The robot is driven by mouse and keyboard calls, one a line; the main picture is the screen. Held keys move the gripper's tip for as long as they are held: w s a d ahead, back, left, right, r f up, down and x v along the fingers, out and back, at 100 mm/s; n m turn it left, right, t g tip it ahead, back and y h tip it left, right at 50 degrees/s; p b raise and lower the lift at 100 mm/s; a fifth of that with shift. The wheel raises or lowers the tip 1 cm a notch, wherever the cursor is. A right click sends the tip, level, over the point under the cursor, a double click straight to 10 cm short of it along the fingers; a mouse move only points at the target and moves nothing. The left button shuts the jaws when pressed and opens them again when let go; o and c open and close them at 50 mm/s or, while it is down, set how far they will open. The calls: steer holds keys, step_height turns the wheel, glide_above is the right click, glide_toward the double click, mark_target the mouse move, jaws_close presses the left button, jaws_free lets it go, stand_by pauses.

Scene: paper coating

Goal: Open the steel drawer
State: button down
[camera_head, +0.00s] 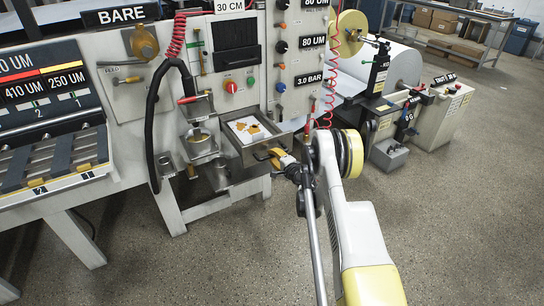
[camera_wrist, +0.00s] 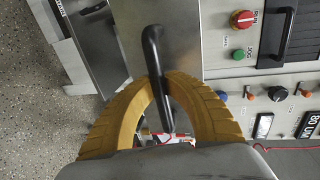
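The steel drawer (camera_head: 236,151) is a boxy metal unit on the front of the machine in the head view. A white area with orange patches (camera_head: 250,129) shows on or in its top; I cannot tell which. My gripper (camera_head: 276,157) is at its front right corner. In the wrist view my two yellow curved fingers (camera_wrist: 161,80) close from both sides on a black bar handle (camera_wrist: 153,45), against a smooth steel face (camera_wrist: 180,25). How far the drawer is pulled out is unclear.
A small metal cup holder (camera_head: 202,144) stands left of the drawer, with a black hose (camera_head: 151,120) hanging farther left. A control panel (camera_head: 300,55) with knobs is above right. A paper roll machine (camera_head: 402,68) stands at right. The speckled floor (camera_head: 235,245) in front is clear.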

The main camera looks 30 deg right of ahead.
steer(key=c, duration=1.4)
jaws_free()
steer(key=v, duration=0.7)
steer(key=shift+s, duration=0.3)
steer(key=shift+r, duration=0.15)
